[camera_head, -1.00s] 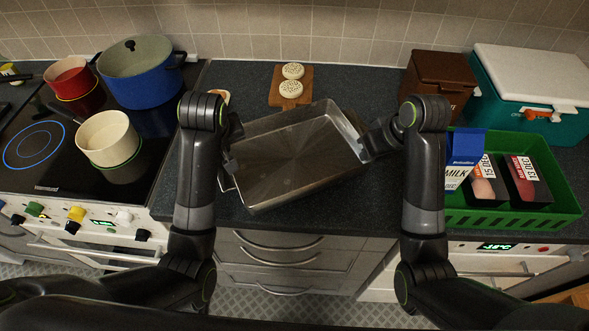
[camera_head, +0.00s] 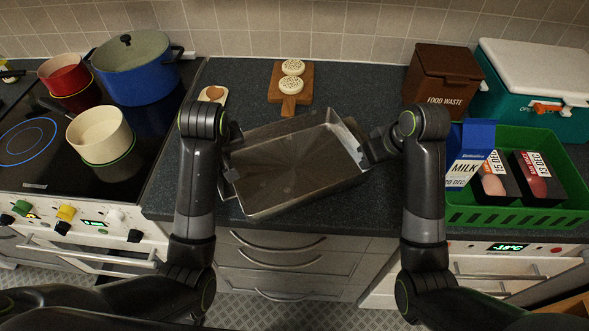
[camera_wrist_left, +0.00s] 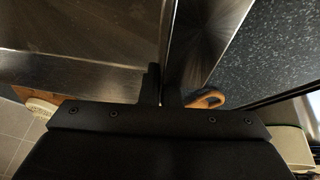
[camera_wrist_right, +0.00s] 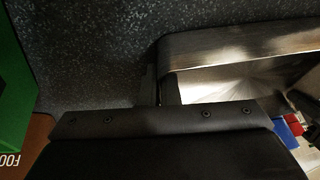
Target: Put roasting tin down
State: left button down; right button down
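The roasting tin (camera_head: 295,170) is a wide, shallow metal tin, seen over the dark worktop in the head view, turned at an angle. I cannot tell whether its base touches the worktop. My left gripper (camera_head: 231,160) is closed on its left end; the left wrist view shows the tin's wall (camera_wrist_left: 166,45) between the fingers. My right gripper (camera_head: 368,155) is closed on its right end; the right wrist view shows the tin's rim (camera_wrist_right: 240,45) running from between the fingers. The tin looks empty.
A wooden board (camera_head: 288,106) with two round pale items lies behind the tin, and a small board (camera_head: 213,94) behind my left gripper. The hob (camera_head: 40,135) with pots is left. A brown food waste bin (camera_head: 440,85), cool box (camera_head: 535,80) and green crate (camera_head: 510,220) stand right.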

pick_arm(q)
jog(key=c, duration=1.7)
grip_release()
pick_arm(e)
jog(key=c, duration=1.7)
grip_release()
jog(key=shift+r, duration=0.1)
